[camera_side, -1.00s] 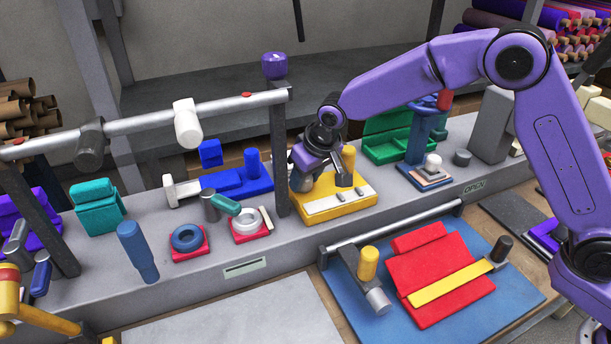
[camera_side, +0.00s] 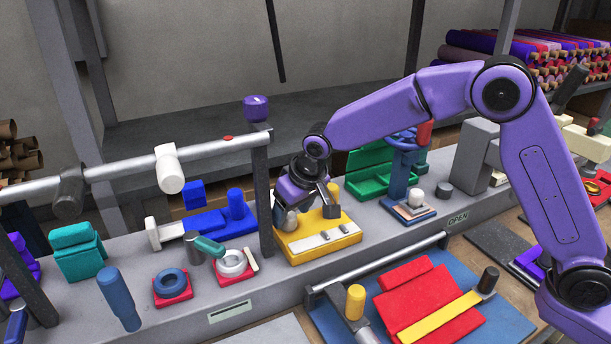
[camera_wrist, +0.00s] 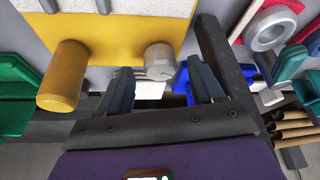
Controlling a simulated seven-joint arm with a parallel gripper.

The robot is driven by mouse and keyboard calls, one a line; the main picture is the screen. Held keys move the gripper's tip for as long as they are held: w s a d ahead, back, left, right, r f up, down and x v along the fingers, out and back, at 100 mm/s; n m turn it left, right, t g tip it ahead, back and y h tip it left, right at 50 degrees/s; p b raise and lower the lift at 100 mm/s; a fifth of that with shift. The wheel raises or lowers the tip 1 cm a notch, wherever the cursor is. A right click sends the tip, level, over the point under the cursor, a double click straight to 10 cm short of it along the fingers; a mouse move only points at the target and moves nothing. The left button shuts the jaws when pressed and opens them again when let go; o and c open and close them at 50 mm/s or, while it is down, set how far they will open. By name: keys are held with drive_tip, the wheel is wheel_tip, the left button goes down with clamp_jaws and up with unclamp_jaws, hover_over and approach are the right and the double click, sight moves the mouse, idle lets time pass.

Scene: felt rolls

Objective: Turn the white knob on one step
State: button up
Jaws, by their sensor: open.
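The pale, greyish-white knob (camera_wrist: 158,60) stands on the yellow base (camera_wrist: 110,15) in the wrist view, with a thin line mark on its end. In the side view the yellow base (camera_side: 345,240) sits on the grey bench, and the knob is mostly hidden by my gripper. My gripper (camera_side: 305,213) is over the left part of this base, its fingers apart. In the wrist view my gripper (camera_wrist: 160,82) has one finger on each side of the knob, pointing towards it; I cannot tell whether either touches it. A yellow peg (camera_wrist: 64,75) stands beside the knob.
A dark post (camera_side: 263,190) with a purple top (camera_side: 257,108) rises close to the left of my gripper. Blue blocks (camera_side: 215,220) lie beyond the post. A green box (camera_side: 370,178) stands to the right.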

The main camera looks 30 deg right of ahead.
drive_tip(key=v, duration=1.5)
drive_tip(key=shift+s+d, duration=0.1)
drive_tip(key=shift+d, duration=0.05)
drive_tip(key=s+d+f+n+g, duration=0.1)
drive_tip(key=s+d+f+n, duration=0.2)
drive_tip(key=s+d, duration=0.4)
drive_tip(key=s+d+f+n+g, duration=0.1)
drive_tip(key=s+d+f+n, duration=0.2)
drive_tip(key=s+d, duration=0.4)
drive_tip(key=s+d+f+n+g, duration=0.2)
drive_tip(key=s+d, duration=0.5)
drive_tip(key=s, duration=1.2)
wheel_tip(320, 180, down, 3)
drive_tip(key=shift+d+r+n+h, duration=0.25)
drive_tip(key=shift+n+h, duration=0.15)
drive_tip(key=shift+n, duration=0.2)
